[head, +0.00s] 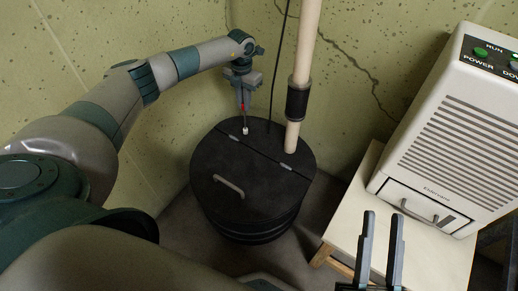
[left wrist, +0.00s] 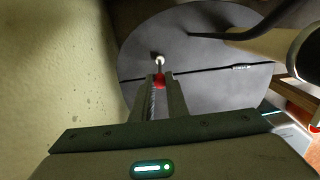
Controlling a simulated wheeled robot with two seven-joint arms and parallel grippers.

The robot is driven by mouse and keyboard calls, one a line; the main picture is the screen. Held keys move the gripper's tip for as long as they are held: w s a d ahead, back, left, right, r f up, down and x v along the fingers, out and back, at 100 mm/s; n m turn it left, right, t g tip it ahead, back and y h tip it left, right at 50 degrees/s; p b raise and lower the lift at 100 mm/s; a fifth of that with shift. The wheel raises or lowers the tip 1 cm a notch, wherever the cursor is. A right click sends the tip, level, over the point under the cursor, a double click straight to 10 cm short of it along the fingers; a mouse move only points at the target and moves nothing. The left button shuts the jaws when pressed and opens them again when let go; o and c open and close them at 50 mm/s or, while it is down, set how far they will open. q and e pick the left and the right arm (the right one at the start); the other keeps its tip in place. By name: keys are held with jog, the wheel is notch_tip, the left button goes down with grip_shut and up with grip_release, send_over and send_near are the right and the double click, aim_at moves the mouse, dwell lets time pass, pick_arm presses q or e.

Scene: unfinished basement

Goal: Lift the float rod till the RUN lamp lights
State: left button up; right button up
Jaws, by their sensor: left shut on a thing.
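My left gripper (head: 244,100) is above the black round sump lid (head: 235,165), shut on the thin float rod (head: 245,118). A red part (head: 243,107) of the rod shows at the fingertips, and in the left wrist view the red part (left wrist: 160,80) sits between the fingers (left wrist: 160,95). The rod runs down to a small white piece (head: 246,131) at the lid; whether this touches the lid I cannot tell. The word RUN (head: 494,47) shows on the white machine's top panel; whether its lamp is lit I cannot tell. My right gripper (head: 382,213) is open and empty.
A pale pipe (head: 306,45) with a black coupling (head: 297,99) rises from the lid, beside a black cable (head: 280,60). The lid has a handle (head: 229,186). The white machine (head: 440,140) stands on a pale table (head: 425,255) at the right. A green POWER light (head: 481,52) shows.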

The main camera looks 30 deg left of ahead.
pick_arm(q)
jog(key=shift+r+p, duration=0.9)
jog(key=shift+r, duration=0.2)
dwell(0.6)
jog(key=o, duration=0.9)
notch_tip(320, 180, up, 17)
jog(key=shift+r+p, duration=0.2)
jog(key=shift+p, duration=0.8)
jog(key=shift+f, duration=0.1)
